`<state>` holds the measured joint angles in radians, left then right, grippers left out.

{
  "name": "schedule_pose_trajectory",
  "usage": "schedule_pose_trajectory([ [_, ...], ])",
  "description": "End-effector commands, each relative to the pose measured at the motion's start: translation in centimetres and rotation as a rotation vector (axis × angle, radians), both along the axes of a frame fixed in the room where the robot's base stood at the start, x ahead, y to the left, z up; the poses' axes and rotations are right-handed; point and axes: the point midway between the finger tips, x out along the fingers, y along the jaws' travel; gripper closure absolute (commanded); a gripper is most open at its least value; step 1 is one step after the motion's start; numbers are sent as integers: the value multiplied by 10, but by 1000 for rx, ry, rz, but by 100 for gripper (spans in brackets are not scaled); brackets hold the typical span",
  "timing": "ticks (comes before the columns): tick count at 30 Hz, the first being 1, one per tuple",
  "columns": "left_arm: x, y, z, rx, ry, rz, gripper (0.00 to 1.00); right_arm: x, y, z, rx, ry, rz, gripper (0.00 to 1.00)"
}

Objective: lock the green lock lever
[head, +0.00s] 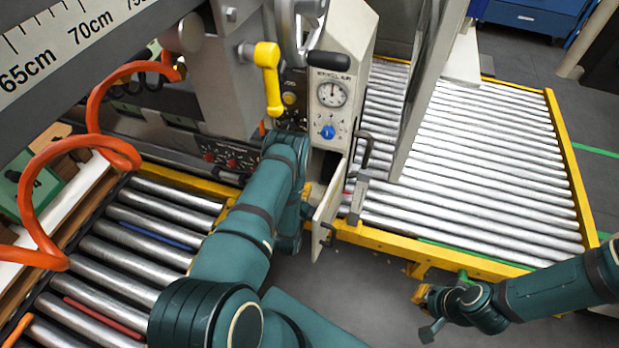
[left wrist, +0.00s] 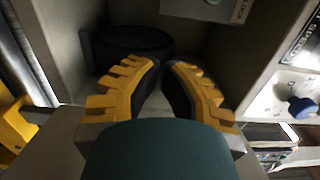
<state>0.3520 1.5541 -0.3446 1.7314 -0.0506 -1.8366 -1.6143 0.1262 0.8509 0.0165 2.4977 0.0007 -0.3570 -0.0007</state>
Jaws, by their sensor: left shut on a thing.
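I cannot make out a green lock lever in either view. My left gripper (left wrist: 163,75) shows in the left wrist view with its yellow fingers and black pads close together, inside a grey recess of the machine. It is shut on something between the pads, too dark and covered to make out. A dark round part (left wrist: 130,42) is just beyond the left finger. My right gripper (head: 422,312) hangs low at the right, in front of the roller conveyor, away from the machine. Its opening is unclear.
A dial panel (head: 328,95) with a blue knob (head: 328,131) stands right beside my left wrist. An open grey door (head: 325,215) is just right of that arm. A yellow-handled lever (head: 268,75) is above. Roller conveyors with yellow rails (head: 565,150) lie on both sides.

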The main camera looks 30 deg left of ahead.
Motion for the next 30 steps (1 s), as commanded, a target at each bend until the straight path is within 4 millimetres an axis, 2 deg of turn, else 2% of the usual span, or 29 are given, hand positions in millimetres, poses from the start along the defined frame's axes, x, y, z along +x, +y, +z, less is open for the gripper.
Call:
schedule_pose_trajectory([
  [3,-19,-6,1,-1,3,-1,100,-1,0,5,0,4,-1,100],
  [9,-33,-10,0,0,0,-1,100,-2,0,7,0,5,0,100],
  [30,-35,-11,0,0,-1,-1,100,-2,0,7,0,5,0,100],
])
